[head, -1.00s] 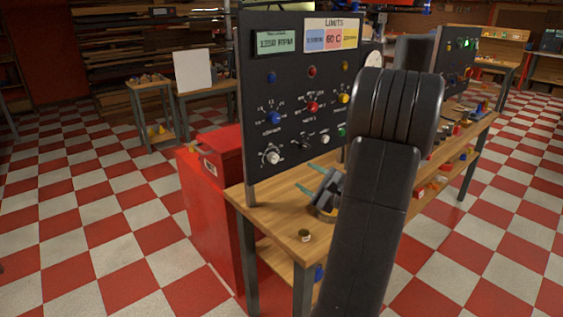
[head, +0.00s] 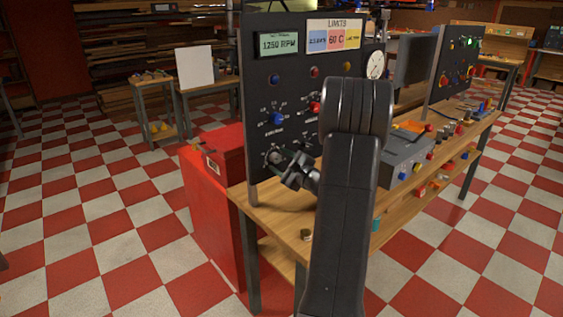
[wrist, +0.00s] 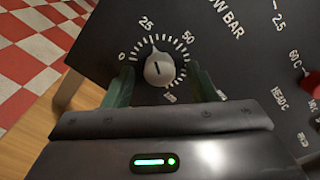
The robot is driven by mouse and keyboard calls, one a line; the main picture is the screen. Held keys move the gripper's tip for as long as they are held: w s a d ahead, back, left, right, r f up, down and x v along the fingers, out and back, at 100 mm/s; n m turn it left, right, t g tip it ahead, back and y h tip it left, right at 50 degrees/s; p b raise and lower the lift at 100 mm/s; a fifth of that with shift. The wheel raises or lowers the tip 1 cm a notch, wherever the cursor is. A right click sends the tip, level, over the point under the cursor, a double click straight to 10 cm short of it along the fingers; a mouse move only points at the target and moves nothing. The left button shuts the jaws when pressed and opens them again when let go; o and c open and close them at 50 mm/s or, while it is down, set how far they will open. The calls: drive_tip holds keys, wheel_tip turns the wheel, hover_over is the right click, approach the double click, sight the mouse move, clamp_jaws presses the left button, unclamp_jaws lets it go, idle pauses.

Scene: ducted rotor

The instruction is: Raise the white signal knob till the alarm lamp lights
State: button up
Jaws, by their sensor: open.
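The white signal knob (wrist: 158,70) sits on the black panel in the wrist view. Its pointer is toward the 25 mark of a scale with 0, 25 and 50 legible. My gripper (wrist: 163,82) is open, with one teal finger left and one right of the knob; I cannot tell whether they touch it. In the head view the knob (head: 276,157) is partly covered by my gripper (head: 289,168). Blue (head: 274,79), red (head: 314,72) and amber (head: 348,67) lamps sit higher on the panel; none clearly looks lit, and which is the alarm lamp is unclear.
A blue knob (head: 277,118) and a red knob (head: 314,108) are above on the panel. A display (head: 278,43) shows an RPM figure. The wooden bench (head: 275,215) carries a small cap (head: 306,235) and a grey box (head: 405,155). A red cabinet (head: 215,210) stands left.

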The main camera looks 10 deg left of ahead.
drive_tip(key=c, duration=1)
drive_tip(key=shift+o, duration=0.2)
drive_tip(key=shift+m+b, duration=0.4)
drive_tip(key=shift+m, duration=0.9)
drive_tip(key=o, duration=1)
drive_tip(key=shift+c, duration=0.2)
drive_tip(key=b+v, duration=0.1)
drive_tip(key=v, duration=1.2)
drive_tip(key=shift+s+d, duration=0.25)
drive_tip(key=shift+d, duration=0.05)
